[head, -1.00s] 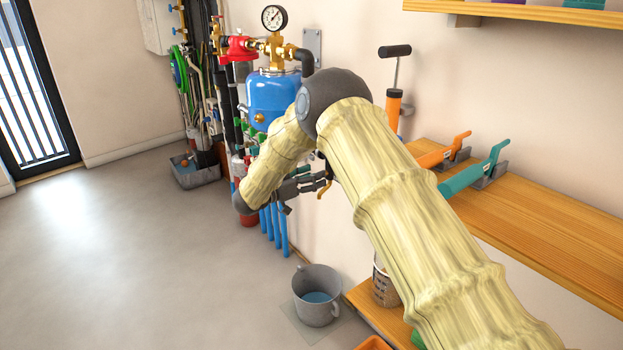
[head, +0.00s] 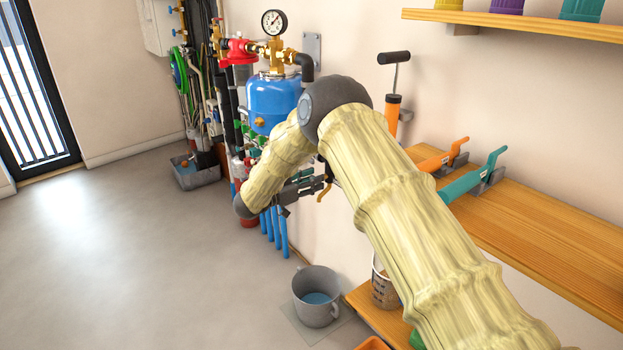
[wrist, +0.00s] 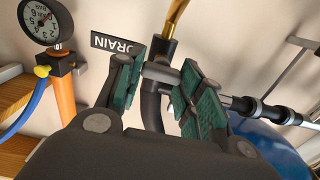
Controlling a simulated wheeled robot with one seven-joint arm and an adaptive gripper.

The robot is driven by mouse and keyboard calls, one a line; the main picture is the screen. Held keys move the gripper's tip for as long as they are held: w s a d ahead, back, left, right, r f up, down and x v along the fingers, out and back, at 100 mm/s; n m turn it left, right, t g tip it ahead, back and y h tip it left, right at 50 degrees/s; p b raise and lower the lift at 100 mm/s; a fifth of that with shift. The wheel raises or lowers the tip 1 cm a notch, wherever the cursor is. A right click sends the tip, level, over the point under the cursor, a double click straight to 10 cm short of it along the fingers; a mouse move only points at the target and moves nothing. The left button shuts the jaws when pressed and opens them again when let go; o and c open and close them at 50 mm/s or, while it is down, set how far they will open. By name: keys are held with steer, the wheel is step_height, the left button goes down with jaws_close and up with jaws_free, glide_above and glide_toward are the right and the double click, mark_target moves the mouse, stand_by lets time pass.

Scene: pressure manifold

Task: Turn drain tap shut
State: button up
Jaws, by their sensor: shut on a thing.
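The drain tap shows in the wrist view as a grey handle piece (wrist: 160,72) by a dark pipe, with a brass spout (wrist: 176,18) beyond. A black DRAIN label (wrist: 117,43) is on the wall beside it. My gripper (wrist: 163,80) is shut on the tap handle, its green pads on either side of it. How far the tap is turned is hard to tell. In the head view my gripper (head: 304,186) is low by the wall, partly behind my arm, and the brass spout (head: 325,191) shows just right of it.
A grey bucket (head: 304,306) with water stands on the floor below. A blue tank (head: 274,98) with a gauge (head: 274,22) and several blue pipes are behind my forearm. A wooden bench (head: 540,222) with orange and teal levers is at right. The floor at left is clear.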

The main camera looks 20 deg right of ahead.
steer(key=o, duration=1)
steer(key=shift+a, duration=0.1)
steer(key=v, duration=1.2)
